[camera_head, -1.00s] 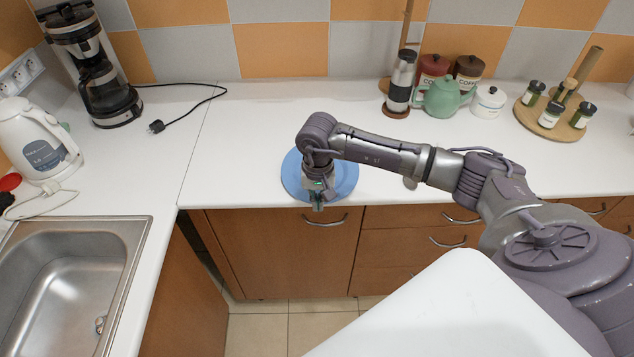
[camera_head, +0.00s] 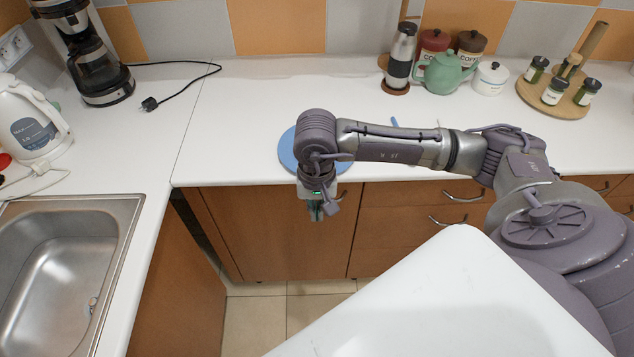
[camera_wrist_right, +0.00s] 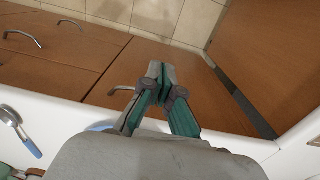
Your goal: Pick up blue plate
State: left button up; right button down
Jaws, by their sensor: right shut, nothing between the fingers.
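The blue plate (camera_head: 287,150) lies on the white counter near its front edge in the head view. My right arm hides much of it. A small strip of the plate's blue rim (camera_wrist_right: 100,127) shows in the right wrist view, beside the gripper's base. My right gripper (camera_head: 316,214) points down in front of the counter's edge, before the cabinet door, apart from the plate. In the right wrist view its green-grey fingers (camera_wrist_right: 161,72) meet at the tips with nothing between them. My left gripper is not in view.
A blue-handled utensil (camera_wrist_right: 20,130) lies on the counter right of the plate, partly behind my arm. A teapot (camera_head: 443,73), a grinder (camera_head: 400,60) and a round spice board (camera_head: 552,95) stand at the back right. The sink (camera_head: 60,270) is at left. Counter left of the plate is clear.

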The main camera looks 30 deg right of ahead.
jog(key=w+d+b, duration=0.1)
jog(key=w+d, duration=0.2)
jog(key=w, duration=0.1)
jog(key=w+d+b, duration=0.1)
jog(key=w+d, duration=0.2)
jog(key=w+d+b, duration=0.1)
jog(key=w+d, duration=0.2)
jog(key=w, duration=0.1)
jog(key=shift+w+d+r, duration=0.15)
jog(key=shift+w+d, duration=0.1)
jog(key=shift+w, duration=0.1)
jog(key=shift+s+f+p, duration=0.1)
jog(key=shift+f+p, duration=0.25)
jog(key=shift+p, duration=0.15)
jog(key=shift+f+b, duration=0.6)
jog(key=shift+b, duration=0.15)
jog(key=shift+s+a, duration=0.1)
jog(key=shift+s, duration=0.05)
